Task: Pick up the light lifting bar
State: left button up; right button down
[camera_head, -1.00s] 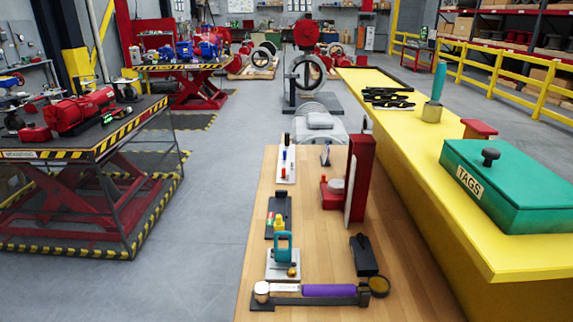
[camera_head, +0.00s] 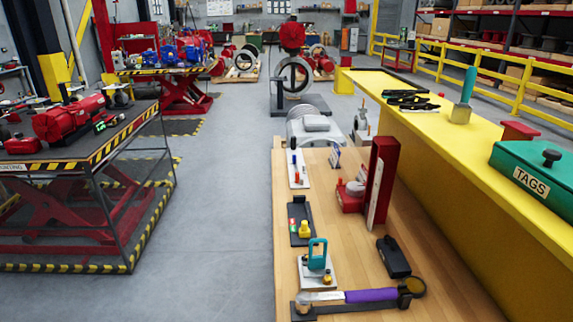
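I cannot tell for sure which thing is the light lifting bar. A long bar with a purple grip (camera_head: 371,295) and a silver shaft lies across a black rest (camera_head: 352,307) at the near end of the wooden table, with a round end piece at the right. Several black bar-shaped pieces (camera_head: 409,99) lie on a dark mat on the yellow counter. Neither of my grippers is in view.
The wooden table (camera_head: 440,290) also holds a teal padlock-like piece (camera_head: 318,254), a red upright stand (camera_head: 381,178) and a black case (camera_head: 393,257). The yellow counter (camera_head: 440,150) runs along its right. A striped lift table (camera_head: 110,150) stands left, with clear floor between.

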aim_at(303, 183)
jog(key=i+j+z, duration=0.3)
jog(key=j, duration=0.15)
jog(key=j+z, duration=0.3)
jog(key=i+j+z, duration=0.1)
jog(key=j+z, duration=0.25)
jog(key=j, duration=0.25)
jog(key=i+j+z, duration=0.45)
jog(key=j, duration=0.15)
jog(key=j+z, duration=0.2)
jog(key=j, duration=0.15)
jog(key=i+j+z, duration=0.2)
jog(key=j, duration=0.15)
jog(key=j+z, duration=0.25)
jog(key=j, duration=0.1)
